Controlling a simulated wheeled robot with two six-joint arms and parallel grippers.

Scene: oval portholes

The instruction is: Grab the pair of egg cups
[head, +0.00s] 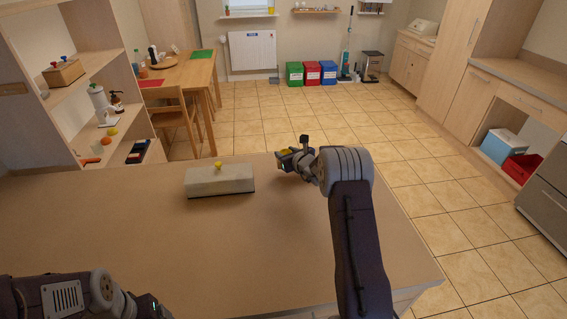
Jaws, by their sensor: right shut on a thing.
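A small yellow thing (218,167), which looks like an egg cup, stands on a pale block with a dark base (220,183) on the counter. My right gripper (293,156) is at the counter's far edge, to the right of the block, apart from it. It is shut on another small yellow thing (286,152), likely the other egg cup, mostly hidden by the jaws. My left arm shows at the lower left; its jaws are not in view.
The counter (130,220) is otherwise bare. Shelves with small items stand at the left, with a wooden table (188,75) and chair behind. Tiled floor (400,165) lies open beyond and right of the counter. Coloured bins (312,73) stand at the far wall.

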